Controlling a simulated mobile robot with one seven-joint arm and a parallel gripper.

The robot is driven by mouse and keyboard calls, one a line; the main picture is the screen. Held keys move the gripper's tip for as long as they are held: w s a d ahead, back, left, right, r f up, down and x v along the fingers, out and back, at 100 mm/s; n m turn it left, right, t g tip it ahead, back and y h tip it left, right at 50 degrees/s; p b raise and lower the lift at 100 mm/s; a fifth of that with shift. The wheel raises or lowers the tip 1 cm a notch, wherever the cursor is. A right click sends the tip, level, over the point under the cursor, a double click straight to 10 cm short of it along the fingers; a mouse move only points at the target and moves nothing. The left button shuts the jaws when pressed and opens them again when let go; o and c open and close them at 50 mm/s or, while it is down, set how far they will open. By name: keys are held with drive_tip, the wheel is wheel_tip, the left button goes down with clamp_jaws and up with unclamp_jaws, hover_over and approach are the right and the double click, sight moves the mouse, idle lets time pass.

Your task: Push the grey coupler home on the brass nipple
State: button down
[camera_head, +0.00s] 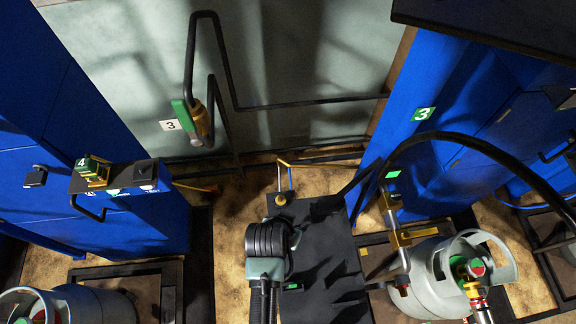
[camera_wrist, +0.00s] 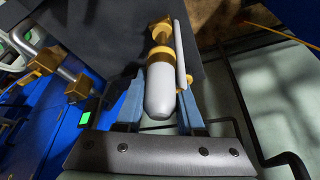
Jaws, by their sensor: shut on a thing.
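In the wrist view, my gripper (camera_wrist: 163,82) has its two blue fingers closed on either side of a smooth grey round-ended body, which looks like the grey coupler (camera_wrist: 160,96). A brass collar and a brass end piece show at its far end. A thin pale rod (camera_wrist: 181,48) with brass fittings runs close along its right side. I cannot tell whether the brass at the far end is the nipple or how far the coupler sits on it. In the head view my gripper is too small and dark to make out clearly.
A grey gas cylinder (camera_head: 438,283) stands at right beside brass fittings (camera_head: 401,236), under an arching black hose (camera_head: 455,139). Blue cabinets (camera_head: 120,205) flank the space. Black pipes (camera_head: 310,103) run along the pale back wall. A green-and-brass fitting (camera_head: 193,117) hangs by sign 3.

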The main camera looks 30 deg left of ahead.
drive_tip(key=shift+r, duration=0.1)
drive_tip(key=shift+f+b, duration=0.7)
drive_tip(key=shift+f, duration=0.85)
idle(0.4)
drive_tip(key=shift+r, duration=0.1)
drive_tip(key=shift+r+p, duration=1.1)
drive_tip(key=shift+p, duration=0.2)
drive_tip(key=shift+p, duration=0.6)
idle(0.9)
drive_tip(key=shift+f+b, duration=0.8)
drive_tip(key=shift+f, duration=0.4)
drive_tip(key=shift+c, duration=2.2)
unclamp_jaws()
